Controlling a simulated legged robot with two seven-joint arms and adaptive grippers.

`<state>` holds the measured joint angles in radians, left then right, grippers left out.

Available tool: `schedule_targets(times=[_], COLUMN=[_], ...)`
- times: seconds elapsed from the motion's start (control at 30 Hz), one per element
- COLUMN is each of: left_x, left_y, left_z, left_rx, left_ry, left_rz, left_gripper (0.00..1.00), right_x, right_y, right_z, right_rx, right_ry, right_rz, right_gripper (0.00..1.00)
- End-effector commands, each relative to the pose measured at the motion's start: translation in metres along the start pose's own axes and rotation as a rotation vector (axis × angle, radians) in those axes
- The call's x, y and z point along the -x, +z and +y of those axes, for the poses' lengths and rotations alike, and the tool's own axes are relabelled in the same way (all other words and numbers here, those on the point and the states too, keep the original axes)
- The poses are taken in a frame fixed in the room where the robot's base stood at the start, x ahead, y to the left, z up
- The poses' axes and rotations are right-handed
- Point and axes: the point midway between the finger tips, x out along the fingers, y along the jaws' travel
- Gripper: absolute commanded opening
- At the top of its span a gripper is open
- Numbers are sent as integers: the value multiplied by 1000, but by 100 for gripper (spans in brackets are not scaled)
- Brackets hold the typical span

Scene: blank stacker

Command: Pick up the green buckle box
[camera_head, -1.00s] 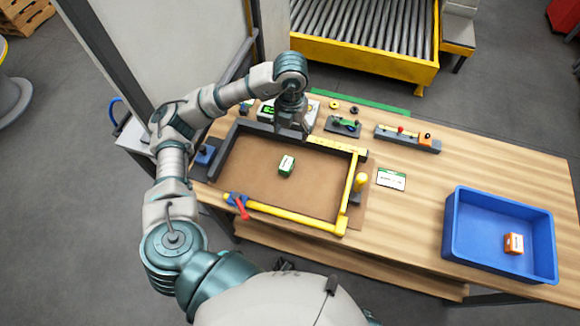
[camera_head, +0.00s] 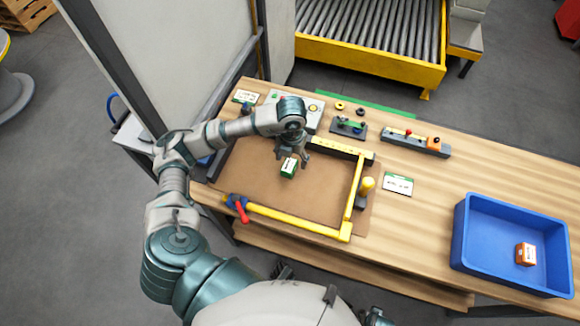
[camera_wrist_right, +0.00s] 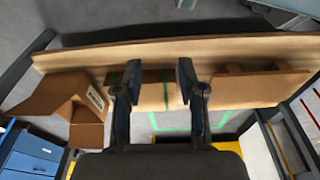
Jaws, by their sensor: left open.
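The green buckle box (camera_head: 289,168), small with a white label on top, sits on the brown mat (camera_head: 262,187) inside the frame of dark and yellow bars. My left gripper (camera_head: 292,158) is open and points down right at the box, its fingers at the box's far side in the head view. I cannot tell whether the fingers touch it. My right gripper (camera_wrist_right: 160,75) shows in the right wrist view with its two dark fingers apart and nothing held between them.
Yellow bars (camera_head: 300,219) and a yellow knob (camera_head: 367,185) edge the mat. A blue bin (camera_head: 465,235) with an orange box (camera_head: 525,254) stands at the right. Small fixtures (camera_head: 413,142) line the table's back. In the right wrist view, cardboard boxes (camera_wrist_right: 62,97) lie near a wooden edge.

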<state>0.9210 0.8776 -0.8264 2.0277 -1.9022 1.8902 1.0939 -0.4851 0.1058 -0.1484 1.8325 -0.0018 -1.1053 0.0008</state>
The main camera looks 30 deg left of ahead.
Motion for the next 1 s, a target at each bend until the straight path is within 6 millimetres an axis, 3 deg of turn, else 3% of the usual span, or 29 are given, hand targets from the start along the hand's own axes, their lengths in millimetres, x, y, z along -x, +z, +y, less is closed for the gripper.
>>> schedule_targets(times=[0.27, 0.5, 0.57, 0.8, 1.0], left_x=[-42, -45, -45, -46, -46], left_y=[-3, -3, -3, -3, -3], left_z=[5, 4, 4, 5, 5], left_rx=[0, 0, 0, 0, 0], left_ry=[1, 3, 2, 1, 2], left_rz=[3, 0, 0, 1, 1], left_gripper=[71, 71, 58, 1, 1], right_x=[8, 13, 13, 12, 10], right_y=[-5, -10, -10, -7, -5], right_z=[-1, 0, 0, 1, 1], right_rx=[-1, -2, -2, -3, -3], right_ry=[-2, -2, -2, 0, 0], right_rz=[3, 12, 12, 6, 0], right_gripper=[40, 40, 40, 40, 40])
